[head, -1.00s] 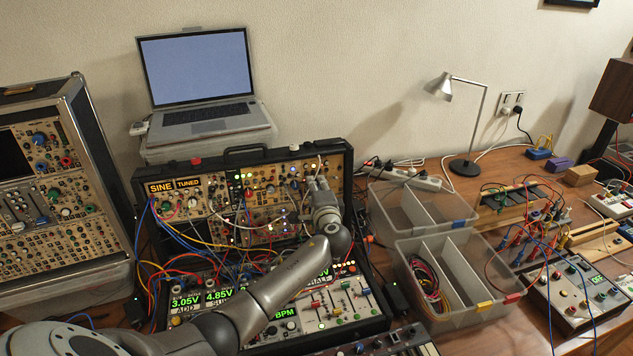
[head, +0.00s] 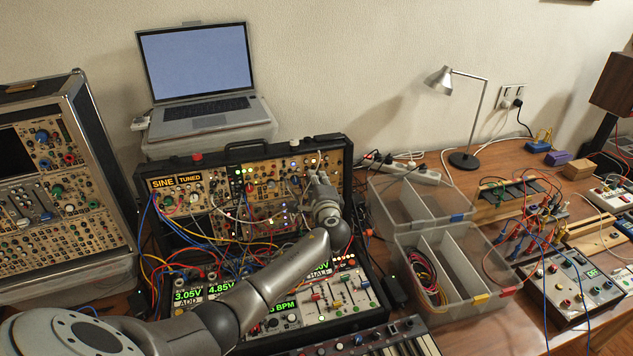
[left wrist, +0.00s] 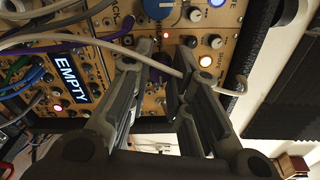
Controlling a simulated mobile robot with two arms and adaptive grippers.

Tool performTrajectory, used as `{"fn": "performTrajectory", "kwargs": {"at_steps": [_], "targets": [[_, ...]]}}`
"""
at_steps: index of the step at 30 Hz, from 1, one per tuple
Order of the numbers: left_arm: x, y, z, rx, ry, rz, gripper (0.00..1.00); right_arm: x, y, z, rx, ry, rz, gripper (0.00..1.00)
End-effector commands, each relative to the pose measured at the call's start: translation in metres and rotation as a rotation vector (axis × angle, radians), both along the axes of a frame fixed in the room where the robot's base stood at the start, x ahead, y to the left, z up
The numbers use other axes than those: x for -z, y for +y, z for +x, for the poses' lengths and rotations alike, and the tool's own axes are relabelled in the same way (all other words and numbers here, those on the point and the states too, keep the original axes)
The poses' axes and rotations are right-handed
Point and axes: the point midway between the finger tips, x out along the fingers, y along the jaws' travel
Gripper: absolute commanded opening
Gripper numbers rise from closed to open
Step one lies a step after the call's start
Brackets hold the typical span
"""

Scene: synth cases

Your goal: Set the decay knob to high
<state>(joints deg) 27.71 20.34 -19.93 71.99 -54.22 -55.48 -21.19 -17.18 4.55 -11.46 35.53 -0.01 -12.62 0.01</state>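The upright synth case (head: 270,160) stands at the back of the table, its panel full of knobs, lights and patch cables. My left gripper (head: 318,180) is at the right part of this panel. In the left wrist view its two fingers (left wrist: 163,52) are apart and point at the panel, with a grey cable crossing by the tips. Near the tips are a large blue knob (left wrist: 158,8), a white knob (left wrist: 195,15) and another white knob (left wrist: 215,42). I cannot read which knob is decay, nor its setting. My right gripper is out of view.
A lower panel with green readouts (head: 187,295) and sliders lies in front, partly under my left arm. A keyboard (head: 410,343) is at the front edge. Clear bins (head: 450,312) stand to the right. Loose patch cables hang across both panels.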

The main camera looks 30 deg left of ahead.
Motion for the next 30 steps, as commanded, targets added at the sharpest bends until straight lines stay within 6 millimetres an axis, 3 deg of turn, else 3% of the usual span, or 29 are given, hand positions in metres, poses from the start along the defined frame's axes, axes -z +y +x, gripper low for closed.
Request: {"fn": "performTrajectory", "kwargs": {"at_steps": [5, 17, 30], "targets": [[0.001, 0.0, 0.0, -0.001, 0.002, 0.0, 0.4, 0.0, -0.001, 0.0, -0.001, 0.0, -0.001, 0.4], [0.0, -0.004, -0.004, 0.001, 0.0, 0.0, 0.4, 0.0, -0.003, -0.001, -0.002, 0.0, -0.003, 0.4], [-0.006, -0.057, -0.059, 0.002, 0.0, -0.003, 0.4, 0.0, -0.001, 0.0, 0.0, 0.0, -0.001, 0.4]]}}
